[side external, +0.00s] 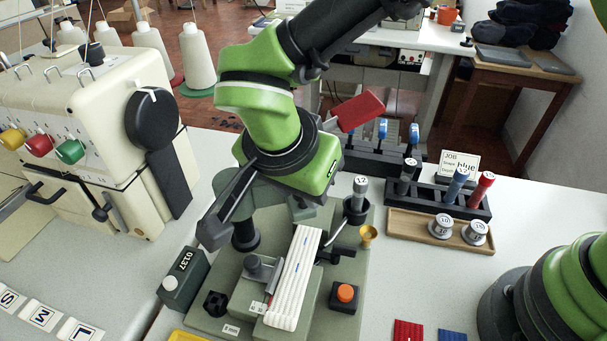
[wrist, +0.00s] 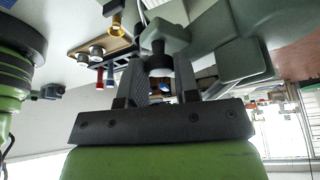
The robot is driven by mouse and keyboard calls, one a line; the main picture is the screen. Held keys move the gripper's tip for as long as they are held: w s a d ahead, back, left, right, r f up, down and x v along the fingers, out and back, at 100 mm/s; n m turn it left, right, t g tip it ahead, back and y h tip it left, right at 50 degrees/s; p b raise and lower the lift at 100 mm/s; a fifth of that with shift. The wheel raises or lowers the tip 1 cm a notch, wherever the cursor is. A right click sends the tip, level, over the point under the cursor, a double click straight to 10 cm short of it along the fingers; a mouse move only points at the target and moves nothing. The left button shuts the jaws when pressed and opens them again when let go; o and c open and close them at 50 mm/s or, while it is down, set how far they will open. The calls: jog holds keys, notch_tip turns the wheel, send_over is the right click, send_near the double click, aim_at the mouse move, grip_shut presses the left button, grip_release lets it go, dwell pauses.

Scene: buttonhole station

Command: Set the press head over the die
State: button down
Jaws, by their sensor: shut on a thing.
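The grey-green press head (wrist: 167,38) shows in the wrist view, with a dark round part at its end. My gripper (wrist: 160,66) has a finger on each side of that dark part and is shut on it. In the side view the grey-green press arm (side external: 263,194) stands above the base plate, partly hidden by my wrist. A white ribbed strip (side external: 295,270) lies on the grey block below and in front of it. I cannot make out the die clearly, nor whether the head is exactly in line with it.
A grey cylinder marked 12 (side external: 360,186) stands in a black holder beside a gold funnel (side external: 368,235). An orange button box (side external: 346,293) is at the front. A wooden tray (side external: 405,232) with two silver knobs is to the right. A cream sewing machine (side external: 75,125) is at left.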

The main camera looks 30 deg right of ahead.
jog(key=shift+s+a+m+g+h, duration=0.1)
jog(key=shift+s+a+m+g, duration=0.3)
jog(key=shift+a+m, duration=0.5)
jog(key=shift+s+a+m+g+h, duration=0.1)
jog(key=shift+s+a+m+g, duration=0.4)
jog(key=shift+m, duration=0.65)
jog(key=shift+s+a+m+g+h, duration=0.1)
jog(key=shift+s+a+m+g, duration=0.15)
jog(key=shift+a+m, duration=0.7)
jog(key=shift+s, duration=0.1)
jog(key=c, duration=0.9)
grip_release()
jog(key=shift+o, duration=0.2)
jog(key=v, duration=0.7)
jog(key=shift+r, duration=0.25)
jog(key=shift+a, duration=0.1)
